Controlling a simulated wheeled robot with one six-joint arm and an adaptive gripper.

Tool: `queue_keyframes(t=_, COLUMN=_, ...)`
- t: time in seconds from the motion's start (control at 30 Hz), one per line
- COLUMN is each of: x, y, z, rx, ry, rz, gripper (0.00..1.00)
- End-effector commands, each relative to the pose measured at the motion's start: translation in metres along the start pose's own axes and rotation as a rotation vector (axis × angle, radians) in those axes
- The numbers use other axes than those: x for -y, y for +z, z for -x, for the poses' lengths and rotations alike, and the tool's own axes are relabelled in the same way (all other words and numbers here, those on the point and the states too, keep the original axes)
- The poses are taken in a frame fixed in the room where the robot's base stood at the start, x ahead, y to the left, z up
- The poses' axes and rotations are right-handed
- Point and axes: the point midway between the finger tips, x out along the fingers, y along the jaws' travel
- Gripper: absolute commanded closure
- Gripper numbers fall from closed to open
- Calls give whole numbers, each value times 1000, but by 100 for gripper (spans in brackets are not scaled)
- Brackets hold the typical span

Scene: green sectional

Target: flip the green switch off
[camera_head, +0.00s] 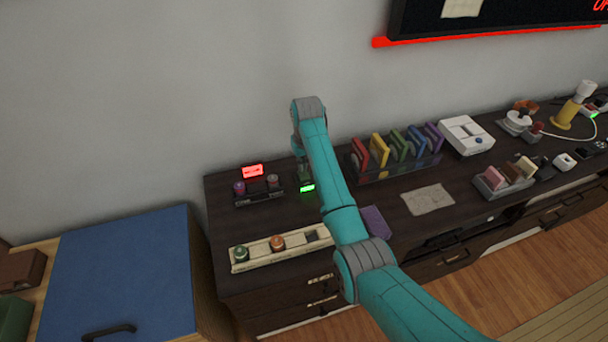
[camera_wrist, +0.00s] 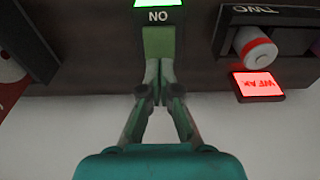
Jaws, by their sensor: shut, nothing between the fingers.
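The green switch (camera_wrist: 158,42) is a green rocker set in a dark housing, in the top middle of the wrist view. An upside-down label there reads ON, with a lit green panel (camera_wrist: 158,3) beside it. My gripper (camera_wrist: 159,66) is shut and empty, its fingertips together at the lower edge of the green rocker in the picture. I cannot tell whether they touch it. In the head view, the lit green panel (camera_head: 307,188) glows on the dark desk just below my arm's end, which hides most of the switch.
Left of the switch, a dark holder (camera_head: 262,199) with two round pieces has a red lit sign (camera_head: 253,171). A rack of colored slabs (camera_head: 379,152) stands close on the right. A white strip (camera_head: 260,257) with round pieces lies in front. The wall rises behind.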

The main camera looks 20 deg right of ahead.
Motion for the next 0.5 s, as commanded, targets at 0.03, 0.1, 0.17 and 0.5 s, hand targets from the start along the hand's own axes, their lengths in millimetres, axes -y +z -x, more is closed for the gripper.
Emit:
queue_keyframes(t=0.03, x=0, y=0, z=-1, rx=0, ry=0, rz=0, gripper=100)
queue_keyframes(t=0.1, x=0, y=0, z=-2, rx=1, ry=0, rz=0, gripper=100)
queue_keyframes(t=0.17, x=0, y=0, z=-2, rx=1, ry=0, rz=0, gripper=100)
queue_keyframes(t=0.5, x=0, y=1, z=-7, rx=1, ry=0, rz=0, gripper=100)
